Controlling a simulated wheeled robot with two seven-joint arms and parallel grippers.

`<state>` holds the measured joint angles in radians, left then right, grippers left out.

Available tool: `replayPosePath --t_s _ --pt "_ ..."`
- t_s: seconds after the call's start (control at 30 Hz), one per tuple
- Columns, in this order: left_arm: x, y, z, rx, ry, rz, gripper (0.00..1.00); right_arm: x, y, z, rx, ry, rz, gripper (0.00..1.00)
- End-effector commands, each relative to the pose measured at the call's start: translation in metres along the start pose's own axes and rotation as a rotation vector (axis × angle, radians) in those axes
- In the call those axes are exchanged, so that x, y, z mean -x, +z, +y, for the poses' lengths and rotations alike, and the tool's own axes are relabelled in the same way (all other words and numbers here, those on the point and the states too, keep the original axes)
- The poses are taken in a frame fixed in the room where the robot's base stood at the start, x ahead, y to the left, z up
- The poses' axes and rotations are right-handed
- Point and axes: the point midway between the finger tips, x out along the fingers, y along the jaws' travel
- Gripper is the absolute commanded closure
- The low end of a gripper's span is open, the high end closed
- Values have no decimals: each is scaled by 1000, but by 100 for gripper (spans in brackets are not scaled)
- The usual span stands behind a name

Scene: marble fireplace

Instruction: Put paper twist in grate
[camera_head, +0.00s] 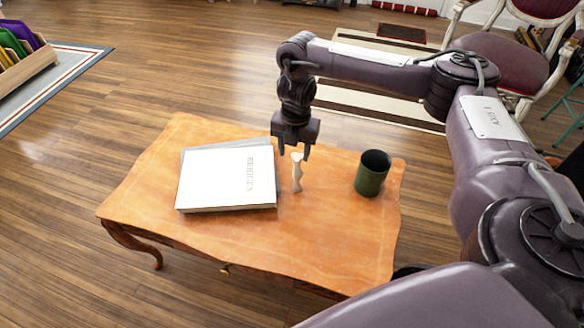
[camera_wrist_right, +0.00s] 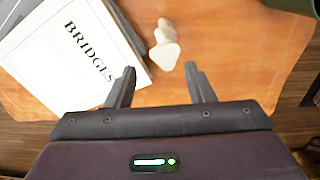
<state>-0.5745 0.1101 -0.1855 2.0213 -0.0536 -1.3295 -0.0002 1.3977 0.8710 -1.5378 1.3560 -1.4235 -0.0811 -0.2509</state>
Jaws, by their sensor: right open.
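In the right wrist view the paper twist (camera_wrist_right: 164,45) lies just beyond the fingertips, near the middle of the gap. My right gripper (camera_head: 294,152) points down over the table close to the twist. Its fingers (camera_wrist_right: 160,70) are spread with nothing between them. My left gripper does not show. No grate shows in either view.
A white book titled "BRIDGES" (camera_head: 228,178) lies left of the twist on the table (camera_head: 250,245). A dark green cup (camera_head: 371,173) stands to the right. The table's front part is clear. A red-seated chair (camera_head: 500,62) stands at the back right.

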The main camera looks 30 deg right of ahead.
Motion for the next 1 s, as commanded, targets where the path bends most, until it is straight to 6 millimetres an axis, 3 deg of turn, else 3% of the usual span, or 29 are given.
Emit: replayPosePath --t_s 0.07,0.17,0.47,0.63,0.8,1.0 --pt "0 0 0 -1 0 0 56 9 9 -9 -13 -16 -2 52" --pt "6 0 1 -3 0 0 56 6 12 -15 -19 -28 2 52" --pt "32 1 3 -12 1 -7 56 -20 12 -14 -19 -30 1 52" --pt "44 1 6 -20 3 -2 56 -46 10 -10 -19 -30 1 52" --pt "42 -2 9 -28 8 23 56 -63 10 -10 -20 -28 1 52" --pt "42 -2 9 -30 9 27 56 -65 11 -10 -20 -27 0 52"
